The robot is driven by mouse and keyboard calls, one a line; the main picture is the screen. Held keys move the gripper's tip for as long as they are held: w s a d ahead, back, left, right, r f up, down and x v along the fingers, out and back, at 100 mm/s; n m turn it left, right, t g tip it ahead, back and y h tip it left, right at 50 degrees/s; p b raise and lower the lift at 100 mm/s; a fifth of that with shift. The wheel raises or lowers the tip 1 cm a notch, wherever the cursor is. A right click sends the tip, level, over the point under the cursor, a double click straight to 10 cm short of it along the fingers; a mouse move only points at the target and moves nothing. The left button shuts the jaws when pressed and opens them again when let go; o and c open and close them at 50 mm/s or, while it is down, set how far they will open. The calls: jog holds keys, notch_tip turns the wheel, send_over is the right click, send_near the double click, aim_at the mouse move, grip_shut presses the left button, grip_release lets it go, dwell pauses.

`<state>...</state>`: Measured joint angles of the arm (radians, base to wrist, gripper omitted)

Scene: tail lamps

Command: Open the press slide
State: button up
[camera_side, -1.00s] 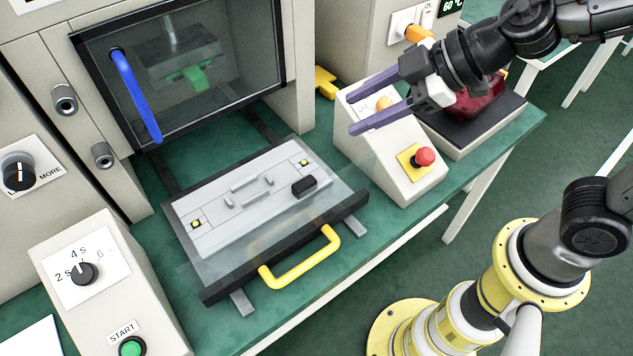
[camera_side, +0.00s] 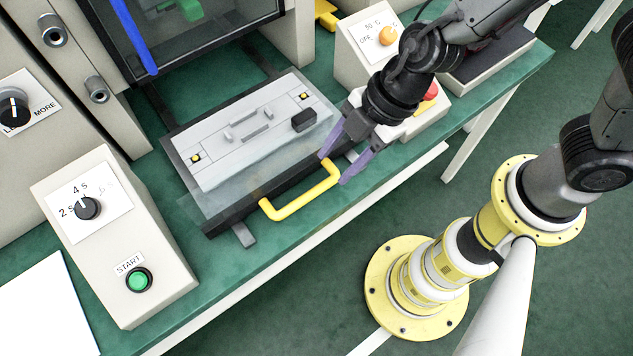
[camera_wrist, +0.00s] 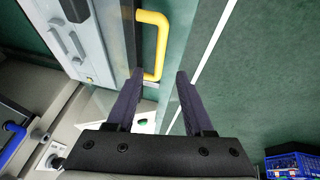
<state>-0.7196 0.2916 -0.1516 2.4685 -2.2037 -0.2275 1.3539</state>
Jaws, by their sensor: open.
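The press slide (camera_side: 225,205) is a dark-edged tray carrying a grey fixture plate (camera_side: 255,130). It sits out on the green bench in front of the press, on dark rails. Its yellow handle (camera_side: 302,203) is on the front edge. My gripper (camera_side: 336,167) is open and empty, with purple fingers at the right end of the handle. In the wrist view the handle (camera_wrist: 163,45) runs up from between the fingertips (camera_wrist: 160,72); I cannot tell whether they touch it. The fixture plate (camera_wrist: 75,35) is at upper left there.
The press door with its blue handle (camera_side: 134,38) stands behind the slide. A timer box with a green START button (camera_side: 139,280) is at left. Floor lies beyond the bench's front edge.

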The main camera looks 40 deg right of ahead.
aim_at(313, 192)
jog(key=shift+x, duration=4.45)
jog(key=shift+d, duration=0.1)
jog(key=shift+c, duration=0.3)
grip_shut()
